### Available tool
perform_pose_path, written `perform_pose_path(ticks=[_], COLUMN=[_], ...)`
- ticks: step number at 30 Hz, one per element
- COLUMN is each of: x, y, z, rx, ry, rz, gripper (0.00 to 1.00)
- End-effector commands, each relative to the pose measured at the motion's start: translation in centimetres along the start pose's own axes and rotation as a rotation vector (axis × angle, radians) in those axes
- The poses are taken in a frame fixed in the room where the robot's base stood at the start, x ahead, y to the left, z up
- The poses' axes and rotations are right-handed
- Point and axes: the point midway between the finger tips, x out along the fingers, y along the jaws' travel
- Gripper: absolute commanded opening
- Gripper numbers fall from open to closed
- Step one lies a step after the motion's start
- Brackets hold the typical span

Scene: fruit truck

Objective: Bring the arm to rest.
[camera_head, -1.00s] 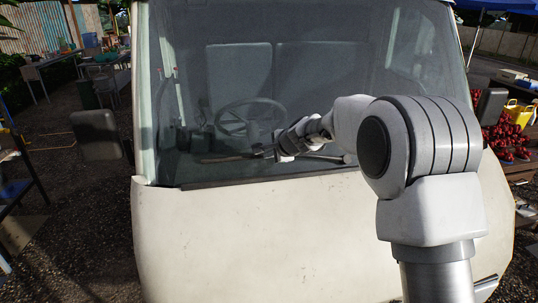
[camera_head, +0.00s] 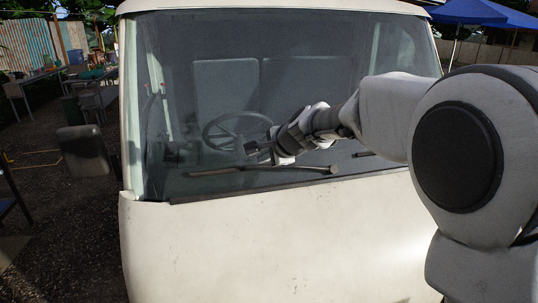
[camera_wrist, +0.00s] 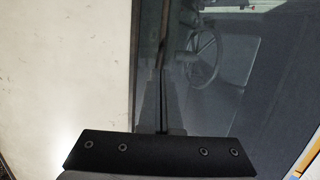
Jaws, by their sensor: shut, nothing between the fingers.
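My arm reaches in from the right in the head view, in front of the truck's windshield. My gripper (camera_head: 250,148) is at its far end, small and dark against the glass. In the wrist view my gripper (camera_wrist: 162,75) is shut and empty, its two fingers together. The fingers point along a wiper (camera_wrist: 163,30) at the edge of the windshield. I cannot tell whether they touch it.
The white truck front (camera_head: 270,245) fills the middle, with its windshield (camera_head: 300,85) above and a wiper (camera_head: 262,170) across the glass base. A side mirror (camera_head: 83,152) sticks out at left. Tables (camera_head: 50,75) stand on open ground at far left.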

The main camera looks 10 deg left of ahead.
Motion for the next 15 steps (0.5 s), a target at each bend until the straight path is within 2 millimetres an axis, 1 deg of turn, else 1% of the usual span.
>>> perform_pose_path(ticks=[2,5,8,9,11,12,14,15], x=[-1.1,-3.8,-7.5,-9.1,-11.4,-12.9,-15.1,-16.5], y=[0.2,1.1,2.8,3.7,5.2,6.3,8.1,9.3], z=[-0.2,-0.8,-1.4,-1.7,-2.0,-2.3,-2.5,-2.8], rx=[-0.026,-0.108,-0.231,-0.285,-0.366,-0.418,-0.496,-0.546], ry=[0.004,0.012,0.024,0.029,0.038,0.043,0.05,0.056], rz=[0.004,0.021,0.054,0.071,0.099,0.12,0.153,0.177], gripper=[0.0,0.0,0.0,0.0,0.0,0.0,0.0,0.0])
